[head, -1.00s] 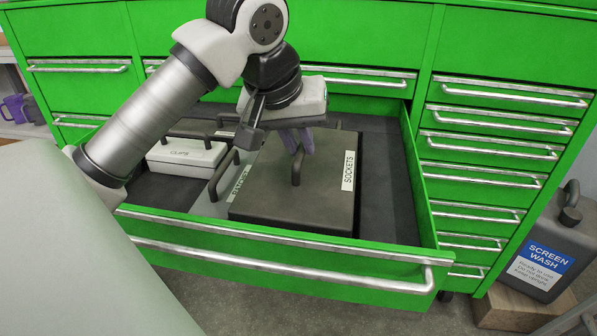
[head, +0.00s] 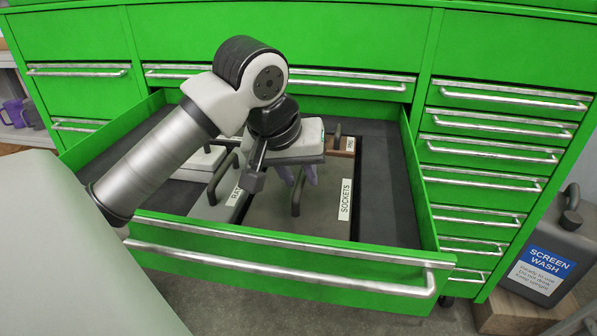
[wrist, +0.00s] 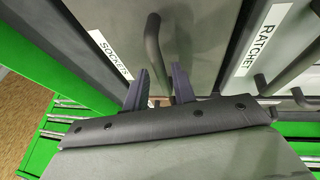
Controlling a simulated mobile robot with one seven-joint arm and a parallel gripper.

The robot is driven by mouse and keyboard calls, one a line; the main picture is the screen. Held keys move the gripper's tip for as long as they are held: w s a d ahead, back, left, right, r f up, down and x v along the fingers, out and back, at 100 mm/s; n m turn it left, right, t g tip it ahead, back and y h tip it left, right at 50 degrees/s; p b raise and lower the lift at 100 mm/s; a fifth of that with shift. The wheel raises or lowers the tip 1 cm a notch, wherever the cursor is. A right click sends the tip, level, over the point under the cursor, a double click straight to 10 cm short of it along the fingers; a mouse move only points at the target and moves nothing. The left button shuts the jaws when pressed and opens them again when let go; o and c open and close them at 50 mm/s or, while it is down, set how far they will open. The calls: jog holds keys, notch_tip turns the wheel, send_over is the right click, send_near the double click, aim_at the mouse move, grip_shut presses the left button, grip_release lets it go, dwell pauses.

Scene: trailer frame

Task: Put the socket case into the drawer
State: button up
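The socket case (head: 325,212) is a dark grey flat case with a white SOCKETS label and an upright bar handle. It lies low inside the open green drawer (head: 285,240), among other cases. My gripper (head: 298,180) is above it, fingers spread on either side of the handle. In the wrist view, the socket case (wrist: 190,30) and its handle show beyond my gripper (wrist: 160,82), with gaps between handle and fingers. My wrist and arm hide part of the case in the head view.
A grey case labelled RATCHET (wrist: 290,50) lies beside the socket case. A white case (head: 200,163) and a brown labelled case (head: 342,146) lie farther back. The drawer's right strip (head: 388,190) is bare. A screen wash can (head: 550,250) stands outside at right.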

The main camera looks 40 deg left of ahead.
jog(key=shift+o, duration=0.5)
jog(key=p+v, duration=0.1)
jog(key=v, duration=1.1)
